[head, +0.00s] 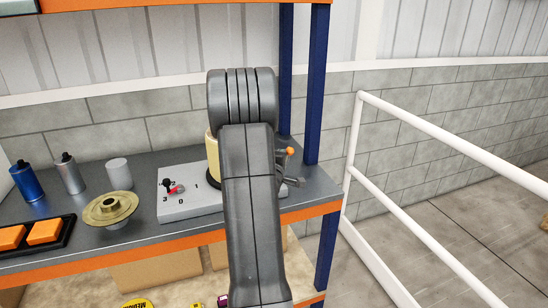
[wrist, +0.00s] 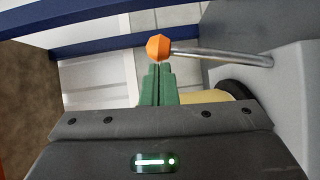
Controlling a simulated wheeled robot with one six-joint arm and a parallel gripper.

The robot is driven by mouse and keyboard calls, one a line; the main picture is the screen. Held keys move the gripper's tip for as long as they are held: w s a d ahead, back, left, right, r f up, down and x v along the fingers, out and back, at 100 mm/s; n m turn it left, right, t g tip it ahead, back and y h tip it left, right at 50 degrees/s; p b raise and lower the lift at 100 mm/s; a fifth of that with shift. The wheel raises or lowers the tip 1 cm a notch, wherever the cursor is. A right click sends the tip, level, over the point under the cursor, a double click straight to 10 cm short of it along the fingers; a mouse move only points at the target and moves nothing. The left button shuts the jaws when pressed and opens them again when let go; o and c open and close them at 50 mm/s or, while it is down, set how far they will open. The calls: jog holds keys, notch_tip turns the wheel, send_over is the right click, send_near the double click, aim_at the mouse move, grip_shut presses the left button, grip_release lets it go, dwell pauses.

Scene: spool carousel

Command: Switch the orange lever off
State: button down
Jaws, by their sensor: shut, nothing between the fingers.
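The orange lever (wrist: 158,47) has a faceted orange knob on a thin metal rod that runs right to a grey housing (wrist: 288,80) in the wrist view. In the head view the orange knob (head: 290,151) shows just right of my arm. My gripper (wrist: 158,68) has its green fingers shut and empty. Their tips are right beside the knob; I cannot tell whether they touch it. In the head view my gripper (head: 292,182) is mostly hidden behind my arm, as is most of the lever's rod.
A grey panel (head: 190,207) with a red lever (head: 175,188) and number marks sits on the shelf (head: 140,240). A brass flanged disc (head: 110,208), bottles and orange blocks (head: 44,232) stand to the left. A blue post (head: 317,90) and white railing (head: 430,145) are on the right.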

jog(key=shift+w+d+m+g, duration=0.15)
jog(key=shift+w+d+m, duration=0.1)
jog(key=shift+d, duration=0.4)
jog(key=shift+w+d+m+g, duration=0.15)
jog(key=shift+w+d, duration=0.05)
jog(key=shift+d, duration=0.45)
jog(key=shift+d, duration=0.1)
